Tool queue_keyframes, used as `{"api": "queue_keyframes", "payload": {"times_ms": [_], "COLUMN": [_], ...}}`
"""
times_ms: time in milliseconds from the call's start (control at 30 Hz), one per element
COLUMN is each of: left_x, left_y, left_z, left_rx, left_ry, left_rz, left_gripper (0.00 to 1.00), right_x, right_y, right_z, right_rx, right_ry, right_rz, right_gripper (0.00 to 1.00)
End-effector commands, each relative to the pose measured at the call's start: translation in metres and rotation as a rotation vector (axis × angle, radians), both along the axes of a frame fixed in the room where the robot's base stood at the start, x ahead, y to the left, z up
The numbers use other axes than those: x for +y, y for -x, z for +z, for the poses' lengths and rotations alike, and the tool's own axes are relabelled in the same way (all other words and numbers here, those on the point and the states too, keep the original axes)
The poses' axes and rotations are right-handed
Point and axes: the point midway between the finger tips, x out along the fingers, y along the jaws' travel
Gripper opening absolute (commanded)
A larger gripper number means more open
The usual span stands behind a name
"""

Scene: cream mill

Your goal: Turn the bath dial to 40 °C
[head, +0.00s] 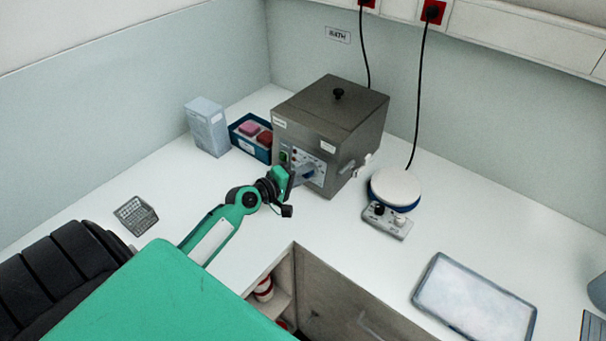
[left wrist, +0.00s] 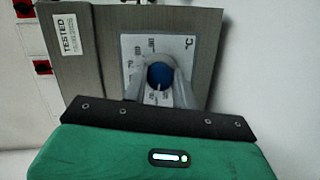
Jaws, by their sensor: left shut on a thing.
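The bath (head: 325,115) is a grey metal box with a black-knobbed lid, standing at the back corner of the bench. Its front panel carries a green switch and a dial plate (left wrist: 130,52) marked in °C, with several printed numbers around the dial. The dial (left wrist: 158,74) is a round blue knob in the left wrist view. My left gripper (left wrist: 160,88) is shut on it, one finger on each side. In the head view my left gripper (head: 304,175) reaches the bath's front and covers the dial. The dial's pointer is hidden or too small to read. My right gripper is not in view.
A blue tray (head: 240,143) with pink and red items and a pale box (head: 207,127) stand left of the bath. A round-topped hotplate (head: 396,188) stands to its right. A shallow tray (head: 474,301) lies at front right. A calculator (head: 136,215) lies at left.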

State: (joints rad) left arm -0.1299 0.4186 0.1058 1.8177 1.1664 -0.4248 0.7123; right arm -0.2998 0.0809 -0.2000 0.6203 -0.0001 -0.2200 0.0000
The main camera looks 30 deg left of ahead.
Motion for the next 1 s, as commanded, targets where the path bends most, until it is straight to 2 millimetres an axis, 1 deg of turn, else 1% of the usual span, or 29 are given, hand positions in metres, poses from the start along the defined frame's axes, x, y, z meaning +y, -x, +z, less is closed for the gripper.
{"api": "queue_keyframes", "payload": {"times_ms": [300,767,800,867,900,1000], "left_x": [-0.0003,-0.0005,-0.0005,-0.0006,-0.0006,-0.0004], "left_y": [0.0004,0.0004,0.0004,0.0004,0.0004,0.0002], "left_z": [-0.0008,-0.0014,-0.0014,-0.0013,-0.0012,-0.0007], "left_rx": [-0.005,-0.005,-0.005,-0.005,-0.005,-0.006], "left_ry": [-0.096,-0.109,-0.109,-0.108,-0.108,-0.107], "left_rz": [-0.016,-0.018,-0.018,-0.018,-0.018,-0.017], "left_gripper": [0.04,0.04,0.29,0.41,0.49,0.49], "right_x": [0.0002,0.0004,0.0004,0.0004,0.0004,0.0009], "right_y": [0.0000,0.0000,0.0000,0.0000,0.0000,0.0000], "right_z": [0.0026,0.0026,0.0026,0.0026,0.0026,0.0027], "right_rx": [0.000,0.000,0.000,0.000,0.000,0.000], "right_ry": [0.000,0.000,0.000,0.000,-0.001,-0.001], "right_rz": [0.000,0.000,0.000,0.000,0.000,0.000], "right_gripper": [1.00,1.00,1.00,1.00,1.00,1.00]}}
